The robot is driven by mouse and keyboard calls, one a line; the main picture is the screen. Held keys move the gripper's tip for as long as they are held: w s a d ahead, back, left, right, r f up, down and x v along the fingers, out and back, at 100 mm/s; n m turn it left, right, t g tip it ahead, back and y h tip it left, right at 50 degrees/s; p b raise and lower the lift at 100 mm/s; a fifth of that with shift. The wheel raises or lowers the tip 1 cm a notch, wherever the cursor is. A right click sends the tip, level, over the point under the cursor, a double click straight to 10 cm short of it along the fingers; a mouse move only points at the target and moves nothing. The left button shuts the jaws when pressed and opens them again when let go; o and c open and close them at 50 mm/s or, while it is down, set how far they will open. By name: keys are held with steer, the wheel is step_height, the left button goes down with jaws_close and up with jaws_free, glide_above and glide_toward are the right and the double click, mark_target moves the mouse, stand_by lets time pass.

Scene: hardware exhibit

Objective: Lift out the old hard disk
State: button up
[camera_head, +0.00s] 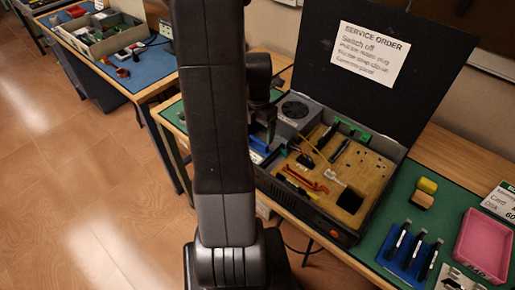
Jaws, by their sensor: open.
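An open computer case (322,222) stands on the bench with its black lid raised. My gripper (264,138) is over the case's left part, partly hidden behind my arm, with its jaws open and no object visible between them. I cannot tell whether the fingers touch anything there.
A power supply with a fan (296,110) stands close right of my gripper. Red cables (306,178) and a black block (350,201) sit on the tan board (365,170). Right of the case are a blue rack (408,262), a yellow block (427,186) and a pink tray (484,244).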

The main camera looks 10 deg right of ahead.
mark_target(258, 140)
steer(key=f, duration=0.3)
steer(key=shift+s+f+p, duration=0.3)
steer(key=shift+f, duration=0.8)
steer(key=shift+w, duration=0.1)
steer(key=c, duration=0.5)
